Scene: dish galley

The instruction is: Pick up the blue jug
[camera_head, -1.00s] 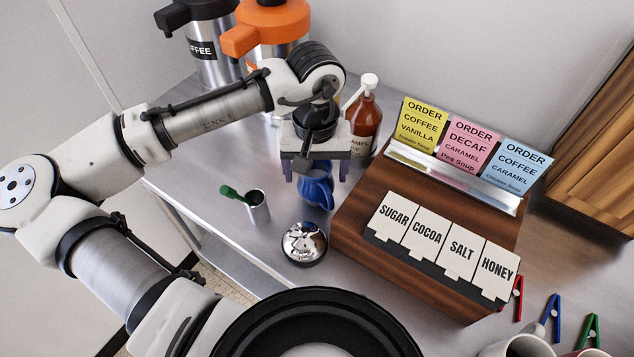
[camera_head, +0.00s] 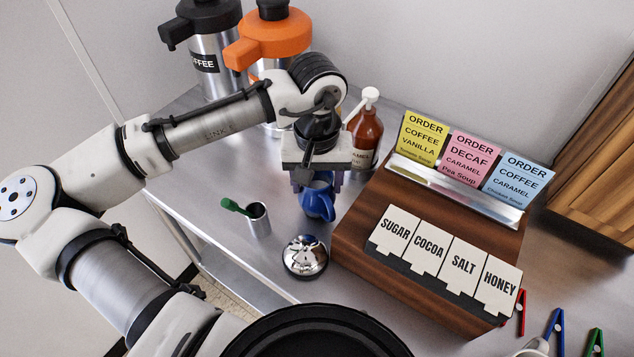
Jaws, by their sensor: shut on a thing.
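The blue jug (camera_head: 318,205) stands near the middle of the steel counter, left of the wooden card box. My gripper (camera_head: 318,180) is directly above it, pointing down, with a finger on each side of the jug's upper part. The gripper is shut on the jug. The jug looks upright. Its top is partly hidden by the gripper body, and I cannot tell whether its base touches the counter.
A steel cup with a green-handled tool (camera_head: 257,218) and a shiny bell (camera_head: 305,256) stand close in front. The wooden box (camera_head: 440,190) is at the right. A brown pump bottle (camera_head: 367,130) and the orange-topped dispenser (camera_head: 268,40) are behind.

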